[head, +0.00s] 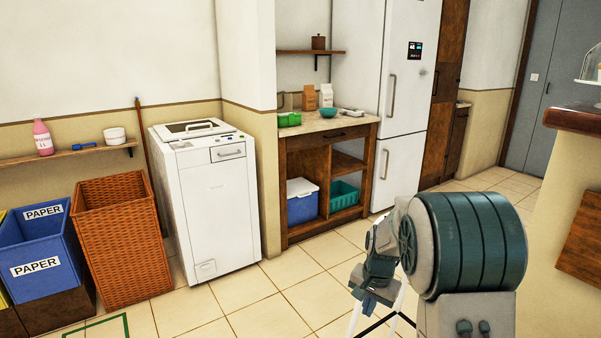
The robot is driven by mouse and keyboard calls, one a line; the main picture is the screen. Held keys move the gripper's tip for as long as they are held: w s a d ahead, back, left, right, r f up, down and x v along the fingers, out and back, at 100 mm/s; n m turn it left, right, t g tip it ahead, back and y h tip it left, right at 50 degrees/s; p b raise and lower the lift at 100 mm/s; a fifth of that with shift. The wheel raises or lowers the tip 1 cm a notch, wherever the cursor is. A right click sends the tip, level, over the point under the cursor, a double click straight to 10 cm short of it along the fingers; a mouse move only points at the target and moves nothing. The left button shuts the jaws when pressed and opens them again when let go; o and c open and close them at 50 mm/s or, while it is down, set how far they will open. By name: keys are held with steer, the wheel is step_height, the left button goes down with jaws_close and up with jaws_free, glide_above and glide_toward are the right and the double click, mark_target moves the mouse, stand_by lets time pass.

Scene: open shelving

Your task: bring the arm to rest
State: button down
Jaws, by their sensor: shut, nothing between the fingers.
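My arm is folded in the lower right of the head view, with a large teal and grey link (465,240) nearest the camera. At its left, the smaller end of the arm points down, and my gripper (368,301) shows there small and dark. It is shut and holds nothing. It hangs above the tiled floor, apart from the furniture. The large link hides part of the arm.
A wooden shelf unit (328,140) and white fridge (402,100) stand behind. A counter (575,120) is at right. White legs (399,300) stand beside my arm. Floor (270,300) ahead is clear.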

steer(key=s+a+r+n+t+p, duration=0.1)
steer(key=s+r+n+p, duration=0.5)
steer(key=s+r+p, duration=1.1)
steer(key=s+r, duration=0.8)
steer(key=r, duration=0.4)
steer(key=shift+s+a+r+n+t+h, duration=0.25)
steer(key=shift+a+r+n+t+h, duration=0.05)
steer(key=shift+a+r+n+t, duration=0.1)
steer(key=shift+d, duration=0.15)
